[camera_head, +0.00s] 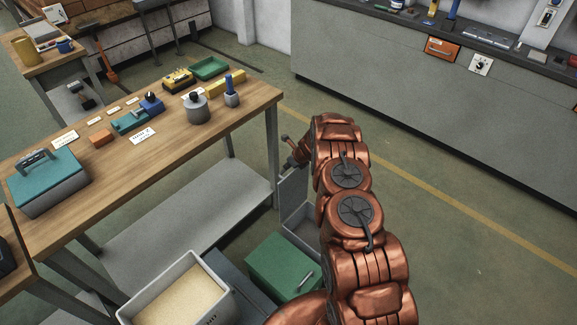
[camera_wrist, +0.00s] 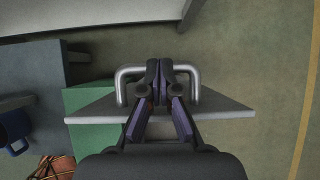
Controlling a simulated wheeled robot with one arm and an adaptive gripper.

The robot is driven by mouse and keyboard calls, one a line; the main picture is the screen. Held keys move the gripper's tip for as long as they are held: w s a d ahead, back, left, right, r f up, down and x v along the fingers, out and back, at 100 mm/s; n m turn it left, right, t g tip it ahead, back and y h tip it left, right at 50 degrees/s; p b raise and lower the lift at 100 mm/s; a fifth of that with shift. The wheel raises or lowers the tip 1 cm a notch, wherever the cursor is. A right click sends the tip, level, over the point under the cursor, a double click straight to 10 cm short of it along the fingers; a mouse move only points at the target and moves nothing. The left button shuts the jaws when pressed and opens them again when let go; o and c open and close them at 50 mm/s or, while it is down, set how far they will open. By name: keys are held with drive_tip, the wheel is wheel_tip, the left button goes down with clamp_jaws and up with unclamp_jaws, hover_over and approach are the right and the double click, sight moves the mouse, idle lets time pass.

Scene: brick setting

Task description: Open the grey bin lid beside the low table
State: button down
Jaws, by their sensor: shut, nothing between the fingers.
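The grey bin (camera_head: 305,232) stands on the floor past the near right end of the low table, partly hidden behind my arm. Its grey lid (camera_head: 292,200) stands raised, roughly upright, at the bin's table side. In the wrist view the lid (camera_wrist: 225,105) shows as a narrow grey panel with a metal bar handle (camera_wrist: 128,73). My gripper (camera_wrist: 164,75) is shut at the middle of the handle, its fingertips overlapping the bar in the picture, with nothing held. In the head view my gripper is mostly hidden behind my arm.
A green lidded box (camera_head: 283,266) and an open bin of pale granules (camera_head: 178,295) stand nearby. The wooden table (camera_head: 190,140) with several items on it is at left. Floor to the right, with a yellow line (camera_head: 450,208), is clear up to the grey counter (camera_head: 430,110).

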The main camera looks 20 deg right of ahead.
wheel_tip(320, 180, up, 10)
drive_tip(key=s+p, duration=0.1)
drive_tip(key=p, duration=0.2)
drive_tip(key=shift+s+d+f, duration=0.15)
drive_tip(key=shift+s+d, duration=0.05)
drive_tip(key=shift+s, duration=0.05)
